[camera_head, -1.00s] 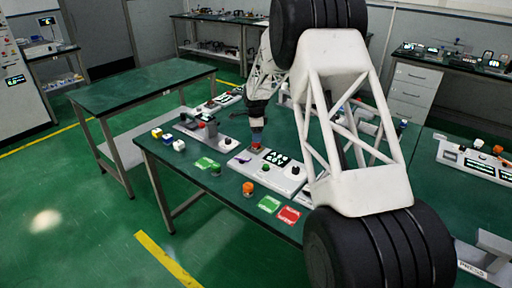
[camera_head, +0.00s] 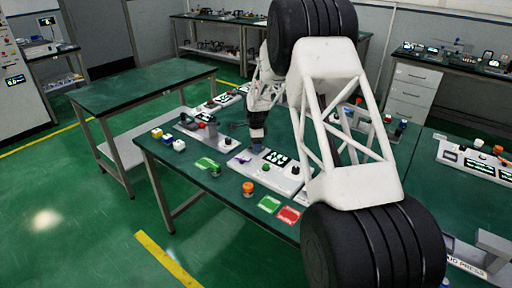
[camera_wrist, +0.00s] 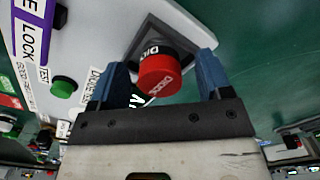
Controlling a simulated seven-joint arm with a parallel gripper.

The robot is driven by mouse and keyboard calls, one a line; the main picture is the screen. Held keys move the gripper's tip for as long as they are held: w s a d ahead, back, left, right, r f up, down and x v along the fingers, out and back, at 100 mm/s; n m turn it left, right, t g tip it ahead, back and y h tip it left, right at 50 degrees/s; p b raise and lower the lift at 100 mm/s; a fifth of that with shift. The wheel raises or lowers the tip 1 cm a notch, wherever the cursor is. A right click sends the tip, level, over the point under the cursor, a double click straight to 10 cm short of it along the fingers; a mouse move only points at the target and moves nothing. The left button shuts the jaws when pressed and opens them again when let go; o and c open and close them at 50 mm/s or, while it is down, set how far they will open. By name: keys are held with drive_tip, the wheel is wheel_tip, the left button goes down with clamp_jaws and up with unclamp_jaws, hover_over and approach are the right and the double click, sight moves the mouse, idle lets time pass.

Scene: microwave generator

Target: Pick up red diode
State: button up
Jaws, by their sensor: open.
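The red diode (camera_wrist: 160,76) shows in the wrist view as a short cylinder with a red cap and a dark body, lettered on its side. It sits in a dark square seat (camera_wrist: 176,32) on a white test panel (camera_wrist: 100,25). My gripper (camera_wrist: 162,80) is open, with one blue finger on each side of the diode. Whether the fingers touch it I cannot tell. In the head view my gripper (camera_head: 257,143) is over the white panel (camera_head: 275,166) on the green table, and the diode is hidden or too small to make out.
An orange part (camera_head: 249,189) stands at the table's front edge, near a green card (camera_head: 269,204) and a red card (camera_head: 289,215). A white device (camera_head: 203,130) with a dark upright part stands to the left. A green button (camera_wrist: 63,87) is on the panel.

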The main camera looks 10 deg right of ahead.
drive_tip(key=shift+c, duration=0.2)
drive_tip(key=c, duration=1.1)
drive_tip(key=shift+r, duration=0.25)
drive_tip(key=shift+r, duration=0.55)
wheel_tip(320, 180, up, 2)
drive_tip(key=shift+r, duration=0.1)
drive_tip(key=s, duration=1)
drive_tip(key=s+r, duration=0.1)
drive_tip(key=s, duration=0.4)
drive_tip(key=shift+s+d+r, duration=0.1)
drive_tip(key=shift+d, duration=0.25)
drive_tip(key=shift+s, duration=0.4)
